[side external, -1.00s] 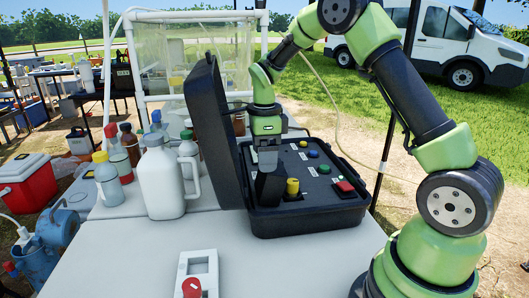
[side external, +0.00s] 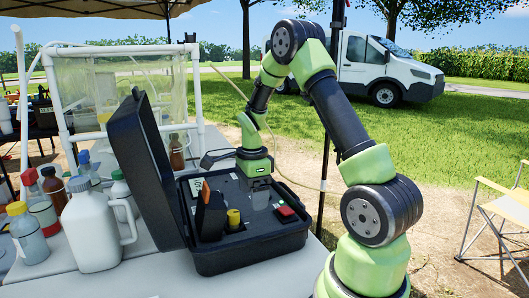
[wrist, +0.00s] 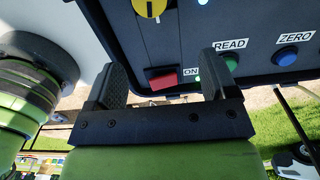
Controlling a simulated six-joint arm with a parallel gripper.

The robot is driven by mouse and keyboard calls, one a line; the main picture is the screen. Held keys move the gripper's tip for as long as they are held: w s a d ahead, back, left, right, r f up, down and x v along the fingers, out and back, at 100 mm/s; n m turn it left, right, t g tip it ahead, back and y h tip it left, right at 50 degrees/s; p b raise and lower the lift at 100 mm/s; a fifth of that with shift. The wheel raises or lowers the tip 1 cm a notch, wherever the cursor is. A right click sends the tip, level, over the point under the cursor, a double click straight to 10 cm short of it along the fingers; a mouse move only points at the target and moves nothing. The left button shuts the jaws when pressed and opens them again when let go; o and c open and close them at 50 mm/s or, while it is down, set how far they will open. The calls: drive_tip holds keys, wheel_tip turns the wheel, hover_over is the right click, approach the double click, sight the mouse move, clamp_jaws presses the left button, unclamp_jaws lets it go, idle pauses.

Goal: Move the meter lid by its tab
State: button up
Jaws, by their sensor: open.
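The black meter case (side external: 245,258) stands open on the table. Its lid (side external: 145,165) is tilted upright on the left, with a small nub at the top edge that may be the tab. My gripper (side external: 260,203) is over the case's panel, right of the yellow knob (side external: 234,218) and close to the red switch (side external: 286,211), well apart from the lid. In the wrist view the fingers of my gripper (wrist: 163,78) are spread and empty, with the red switch (wrist: 163,80) appearing between them. The lid is not seen there. Whether the fingertips touch the panel is unclear.
A black holder with an orange item (side external: 205,192) stands on the panel near the lid. A white jug (side external: 92,235) and several bottles stand left of the lid. READ (wrist: 231,62) and ZERO (wrist: 285,57) buttons are near my gripper. The front of the table is partly bare.

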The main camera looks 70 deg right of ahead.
drive_tip(key=shift+s+d+f, duration=0.45)
drive_tip(key=shift+s+f, duration=0.05)
drive_tip(key=shift+f, duration=0.3)
drive_tip(key=shift+d+r, duration=0.15)
drive_tip(key=a+r+n+t, duration=0.1)
drive_tip(key=a+r+n, duration=0.2)
drive_tip(key=r, duration=0.4)
drive_tip(key=a+r+n+t, duration=0.1)
drive_tip(key=a+r+n, duration=0.25)
drive_tip(key=r, duration=0.35)
drive_tip(key=s+a+r+n+t+y, duration=0.1)
drive_tip(key=s+a+r+n+t, duration=0.1)
drive_tip(key=s+a+n, duration=0.3)
drive_tip(key=s+a+r+n+t+y, duration=0.1)
drive_tip(key=s+a+r+n+t, duration=0.2)
drive_tip(key=a+n, duration=0.6)
drive_tip(key=shift+s+a+r+n, duration=0.25)
drive_tip(key=shift+s+a+n, duration=0.15)
drive_tip(key=shift+s+n, duration=0.85)
